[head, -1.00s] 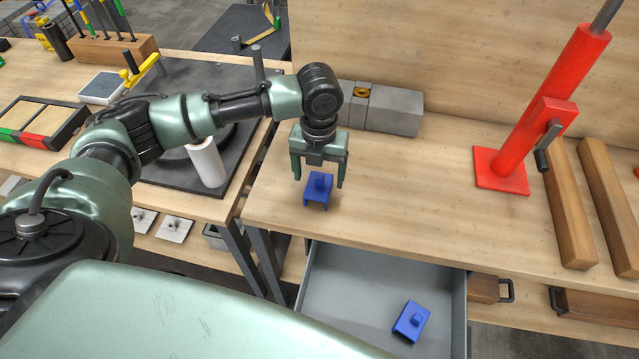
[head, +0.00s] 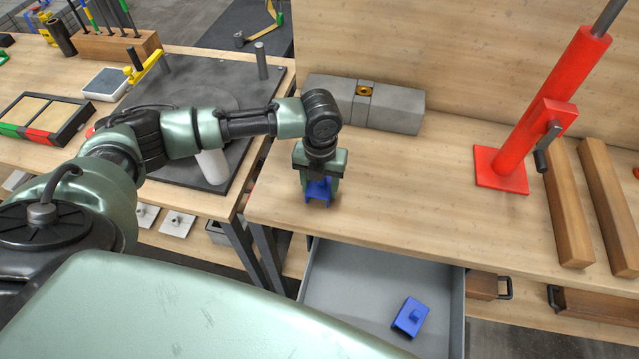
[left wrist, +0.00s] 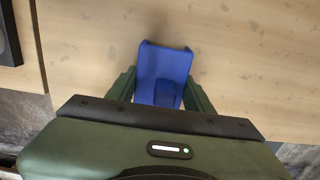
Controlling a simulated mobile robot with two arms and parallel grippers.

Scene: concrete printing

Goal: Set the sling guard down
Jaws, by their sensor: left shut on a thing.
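A blue sling guard (head: 317,200), a small channel-shaped piece, is at the front left of the wooden table (head: 420,195). My left gripper (head: 319,187) points down over it and is shut on it. In the left wrist view the guard (left wrist: 163,65) sits between the two green fingers (left wrist: 160,92), which hide part of its near end. I cannot tell whether its underside touches the tabletop. A second blue guard (head: 410,316) lies in the open grey drawer (head: 345,280) below. My right gripper is not in view.
A grey block (head: 395,109) with a brass-coloured insert lies behind the gripper. A red stand (head: 500,168) and wooden beams (head: 570,215) are to the right. The tabletop between the guard and the red stand is clear. A dark plate (head: 200,80) lies on the left bench.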

